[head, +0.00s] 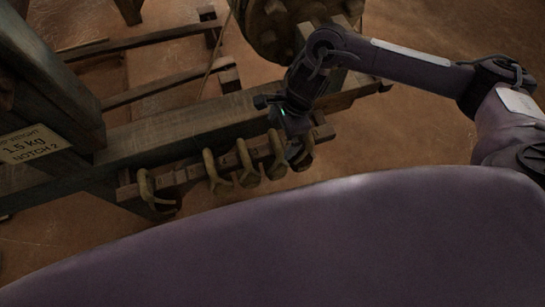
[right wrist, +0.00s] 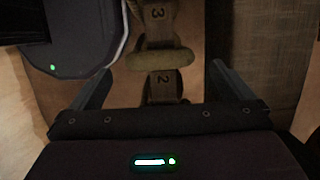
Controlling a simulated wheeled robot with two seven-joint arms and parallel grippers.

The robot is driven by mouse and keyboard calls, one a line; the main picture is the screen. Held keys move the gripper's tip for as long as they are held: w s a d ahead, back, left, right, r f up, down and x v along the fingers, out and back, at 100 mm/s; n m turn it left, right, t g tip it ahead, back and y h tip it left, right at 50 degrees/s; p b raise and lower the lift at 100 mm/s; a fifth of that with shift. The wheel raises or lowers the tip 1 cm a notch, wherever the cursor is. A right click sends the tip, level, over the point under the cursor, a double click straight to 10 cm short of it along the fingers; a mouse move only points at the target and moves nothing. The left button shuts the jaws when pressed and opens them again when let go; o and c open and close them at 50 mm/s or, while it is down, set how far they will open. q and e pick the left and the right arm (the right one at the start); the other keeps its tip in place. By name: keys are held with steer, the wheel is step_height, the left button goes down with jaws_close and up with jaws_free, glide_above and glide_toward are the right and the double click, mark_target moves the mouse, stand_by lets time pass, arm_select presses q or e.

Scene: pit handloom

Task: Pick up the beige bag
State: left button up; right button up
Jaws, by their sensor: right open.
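I cannot tell for certain which is the task's beige bag. The fingers look empty, one on each side of the rail. My left gripper is not in view.
The notched rail (right wrist: 163,88) carries the numbers 2 and 3. A thick wooden beam (head: 150,135) runs behind the row. A sign reading "1.5 KG" and "NOTCH 2" (head: 30,145) is on the left post. Brown floor (head: 420,130) is clear at the right.

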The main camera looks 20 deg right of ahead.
mark_target(275, 156)
steer(key=x, duration=0.7)
steer(key=shift+f, duration=0.25)
steer(key=c, duration=1.7)
steer(key=shift+w+a+r, duration=0.1)
steer(key=shift+r, duration=0.05)
steer(key=shift+c, duration=0.2)
